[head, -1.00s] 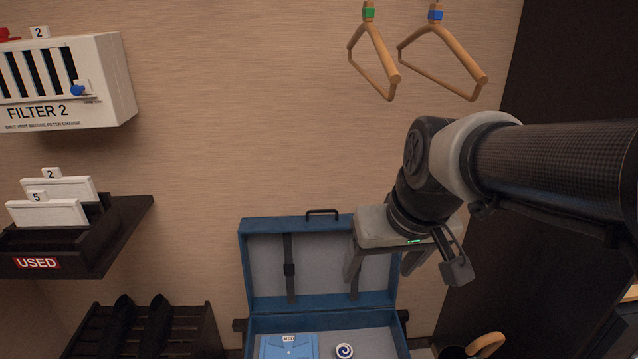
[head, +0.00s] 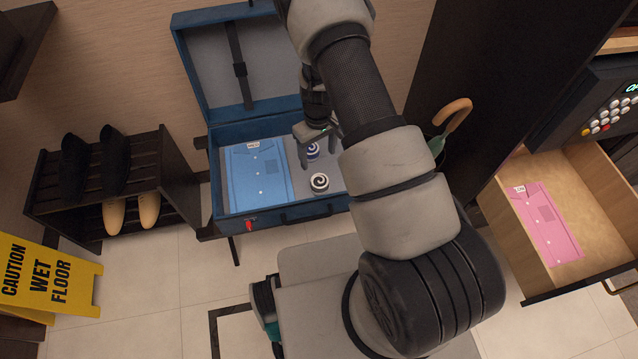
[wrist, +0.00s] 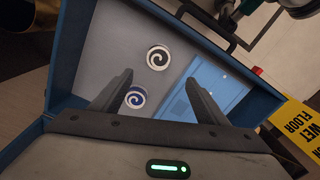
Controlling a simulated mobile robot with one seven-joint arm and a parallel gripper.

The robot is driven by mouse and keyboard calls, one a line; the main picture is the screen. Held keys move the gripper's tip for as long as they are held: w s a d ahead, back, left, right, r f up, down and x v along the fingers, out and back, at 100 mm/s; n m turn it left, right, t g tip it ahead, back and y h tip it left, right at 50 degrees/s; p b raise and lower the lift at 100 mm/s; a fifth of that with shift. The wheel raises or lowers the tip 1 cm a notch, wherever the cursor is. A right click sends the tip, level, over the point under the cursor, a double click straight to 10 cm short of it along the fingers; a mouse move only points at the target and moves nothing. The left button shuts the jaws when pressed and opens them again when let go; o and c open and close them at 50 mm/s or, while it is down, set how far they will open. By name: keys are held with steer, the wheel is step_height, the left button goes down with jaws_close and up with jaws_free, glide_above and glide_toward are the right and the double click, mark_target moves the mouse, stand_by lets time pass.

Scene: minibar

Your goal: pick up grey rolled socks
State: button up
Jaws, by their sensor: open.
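A rolled pair of socks with a dark grey and white spiral end (head: 319,182) lies in the open blue suitcase (head: 281,216), right of a folded blue shirt (head: 258,172). In the wrist view the grey roll (wrist: 158,57) lies ahead of and between the fingertips. A blue and white spiral roll (head: 312,151) lies behind it, and in the wrist view this blue roll (wrist: 135,97) is nearer the left finger. My gripper (wrist: 160,79) is open and empty above the suitcase. In the head view my gripper (head: 320,152) partly covers the blue roll.
The suitcase lid (head: 222,62) stands open at the back. A shoe rack (head: 180,178) is at left, with a yellow wet-floor sign (head: 45,278) before it. An umbrella handle (head: 455,112) and an open drawer (head: 590,255) with a pink shirt (head: 546,222) are at right.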

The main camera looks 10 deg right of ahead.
mark_target(319, 179)
step_height(319, 179, down, 12)
steer(key=shift+r+b, duration=0.15)
steer(key=shift+b, duration=0.75)
steer(key=shift+w+d+f+b, duration=0.1)
steer(key=shift+f+b, duration=0.2)
steer(key=shift+f, duration=1.05)
steer(key=shift+w+d+f+b, duration=0.1)
steer(key=shift+f+b, duration=0.15)
steer(key=shift+f, duration=1.05)
steer(key=shift+s, duration=0.1)
steer(key=c, duration=1.2)
